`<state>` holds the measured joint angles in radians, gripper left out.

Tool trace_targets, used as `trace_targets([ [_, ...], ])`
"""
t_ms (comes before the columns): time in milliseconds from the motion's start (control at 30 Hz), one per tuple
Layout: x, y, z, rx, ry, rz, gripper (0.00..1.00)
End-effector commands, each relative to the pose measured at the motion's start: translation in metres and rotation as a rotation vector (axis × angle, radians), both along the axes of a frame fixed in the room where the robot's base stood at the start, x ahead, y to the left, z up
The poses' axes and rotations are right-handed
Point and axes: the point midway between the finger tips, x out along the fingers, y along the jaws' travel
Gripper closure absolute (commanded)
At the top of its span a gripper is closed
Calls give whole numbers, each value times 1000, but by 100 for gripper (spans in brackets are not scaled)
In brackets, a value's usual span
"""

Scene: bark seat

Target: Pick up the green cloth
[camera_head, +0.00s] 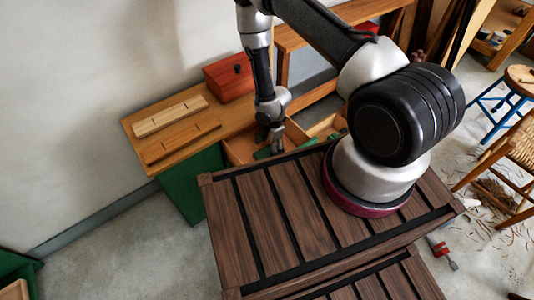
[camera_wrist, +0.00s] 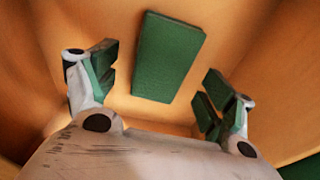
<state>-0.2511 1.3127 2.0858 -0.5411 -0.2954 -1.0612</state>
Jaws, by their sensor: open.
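The green cloth (camera_wrist: 168,57) shows in the wrist view as a flat, dark green rectangle on the floor of an open wooden drawer (camera_head: 240,148). My gripper (camera_wrist: 160,77) is open, with one finger on each side of the cloth in the picture and the cloth beyond them. The fingers have green pads and nothing is between them. In the head view my gripper (camera_head: 277,142) points down at the drawer. Green patches show beside it there, but I cannot tell which is cloth.
The wooden bench (camera_head: 205,138) holds a red box (camera_head: 229,78) and a pale slotted wooden block (camera_head: 170,116). Drawer walls rise close around my gripper. A woven stool (camera_head: 520,150) stands at the right. Bare floor (camera_head: 130,245) lies at lower left.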

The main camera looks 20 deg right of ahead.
Motion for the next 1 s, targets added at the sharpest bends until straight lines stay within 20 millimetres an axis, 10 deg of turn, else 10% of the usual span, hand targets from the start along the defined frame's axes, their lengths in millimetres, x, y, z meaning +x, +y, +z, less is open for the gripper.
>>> trace_targets([
  [400, 0, 3, -22, -1, 0, -1, 17],
  [667, 0, 3, -22, -1, 0, -1, 62],
  [1000, 0, 3, -21, -1, 0, -1, 63],
])
